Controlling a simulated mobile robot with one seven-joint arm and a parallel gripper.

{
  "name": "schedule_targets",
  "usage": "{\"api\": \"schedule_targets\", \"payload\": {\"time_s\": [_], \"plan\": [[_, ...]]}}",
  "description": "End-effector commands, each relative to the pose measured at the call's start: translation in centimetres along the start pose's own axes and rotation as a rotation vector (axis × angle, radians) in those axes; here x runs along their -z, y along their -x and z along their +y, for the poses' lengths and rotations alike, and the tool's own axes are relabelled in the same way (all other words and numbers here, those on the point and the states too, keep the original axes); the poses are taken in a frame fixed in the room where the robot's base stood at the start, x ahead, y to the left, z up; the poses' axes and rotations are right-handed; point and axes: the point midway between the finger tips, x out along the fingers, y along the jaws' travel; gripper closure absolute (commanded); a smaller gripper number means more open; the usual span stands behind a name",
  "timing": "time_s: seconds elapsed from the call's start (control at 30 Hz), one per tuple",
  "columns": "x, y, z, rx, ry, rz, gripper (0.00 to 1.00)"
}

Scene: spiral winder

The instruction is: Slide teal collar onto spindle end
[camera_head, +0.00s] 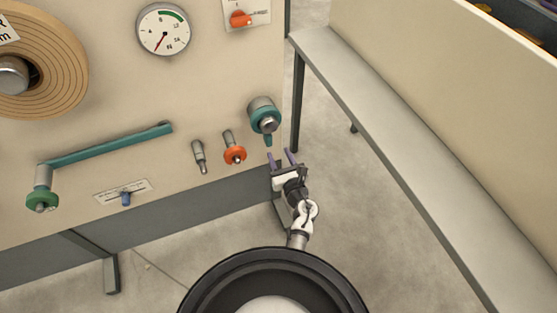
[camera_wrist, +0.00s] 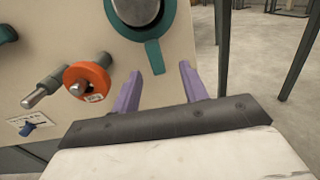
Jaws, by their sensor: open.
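The teal collar (camera_head: 264,117) sits around a thick grey metal spindle that sticks out of the beige panel, at the panel's right edge. A teal tab hangs down from the collar. In the wrist view the collar (camera_wrist: 168,16) is at the top, cut off by the frame edge, with its tab (camera_wrist: 155,57) pointing down. The spindle (camera_wrist: 136,9) fills the ring's middle. My gripper (camera_head: 280,156) is open and empty, below the collar and apart from it. Its two purple fingers (camera_wrist: 160,76) point up towards the tab, the left one nearer to it.
An orange ring (camera_head: 235,155) on a short rod and a bare metal peg (camera_head: 199,155) stick out left of my gripper. A teal crank arm (camera_head: 108,145) and a dial gauge (camera_head: 164,29) are further left. A long bench (camera_head: 400,165) stands right, with open floor between.

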Motion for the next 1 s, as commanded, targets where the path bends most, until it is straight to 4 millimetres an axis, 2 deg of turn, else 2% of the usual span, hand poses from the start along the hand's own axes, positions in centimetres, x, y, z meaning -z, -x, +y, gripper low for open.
{"api": "schedule_targets", "payload": {"time_s": [0.1, 0.27, 0.8, 1.0], "plan": [[1.1, 0.2, 0.6, -0.026, 0.036, 0.023, 0.56], [1.2, -0.7, 0.7, -0.030, 0.039, 0.023, 0.56], [1.4, -6.9, 0.9, -0.030, 0.038, 0.022, 0.56], [1.3, -8.3, 0.9, -0.028, 0.038, 0.022, 0.56]]}}
